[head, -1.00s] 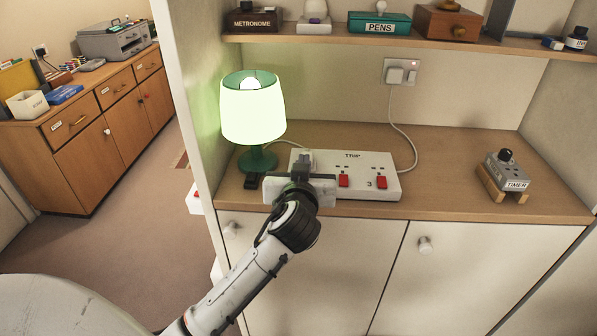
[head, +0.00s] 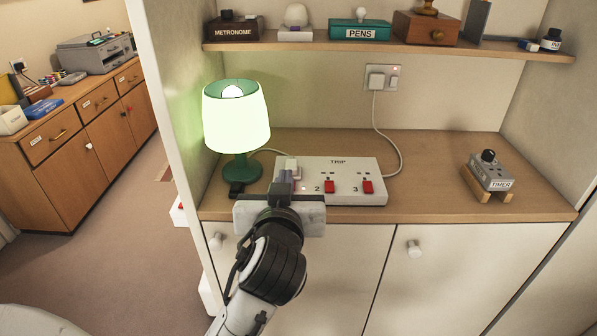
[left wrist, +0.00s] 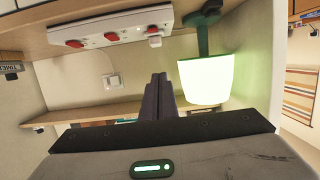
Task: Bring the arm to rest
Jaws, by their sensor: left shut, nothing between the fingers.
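My left gripper (head: 285,182) is shut and empty. In the head view it is in front of the left end of the white TRIP power strip (head: 338,165) and hides part of it; I cannot tell the gap between them. The left wrist view shows the dark fingers (left wrist: 158,97) together, pointing toward the shelf wall, with the strip (left wrist: 110,27) at the top. A white plug (head: 288,163) sits at the strip's left end. Red switches 2 (head: 329,186) and 3 (head: 367,187) show; the first switch is mostly hidden. My right gripper is out of view.
A lit green lamp (head: 237,117) stands close left of the gripper. A grey timer (head: 491,172) rests on a wooden stand at right. An upper shelf (head: 390,47) holds labelled boxes. Cupboard doors (head: 460,270) are below the counter. The counter between strip and timer is clear.

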